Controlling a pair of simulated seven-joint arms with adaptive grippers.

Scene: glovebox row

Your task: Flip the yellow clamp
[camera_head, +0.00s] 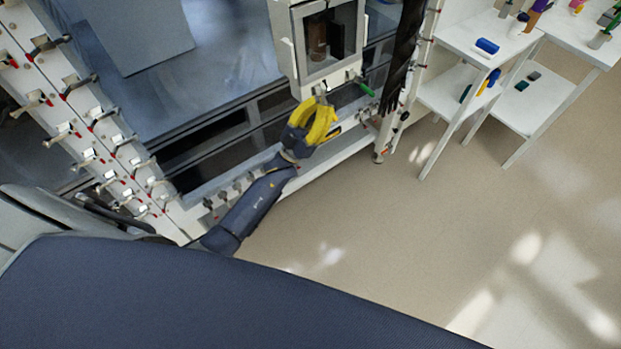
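My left gripper (318,118), dark with yellow parts, is at the lower edge of the white antechamber (284,40), in the upper middle of the head view. Its tips point up toward a small dark fitting just under the antechamber door. I cannot clearly separate a yellow clamp from the yellow parts of the gripper. The gripper covers this spot, so contact or a hold cannot be told. A green-handled clamp (366,89) sticks out just right of the gripper. My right gripper is not in view.
A white frame with several dark- and tan-handled clamps (80,85) runs down the left. A black glove (402,60) hangs right of the antechamber. White shelves (455,40) with small coloured items stand at upper right. The beige floor (430,220) is clear.

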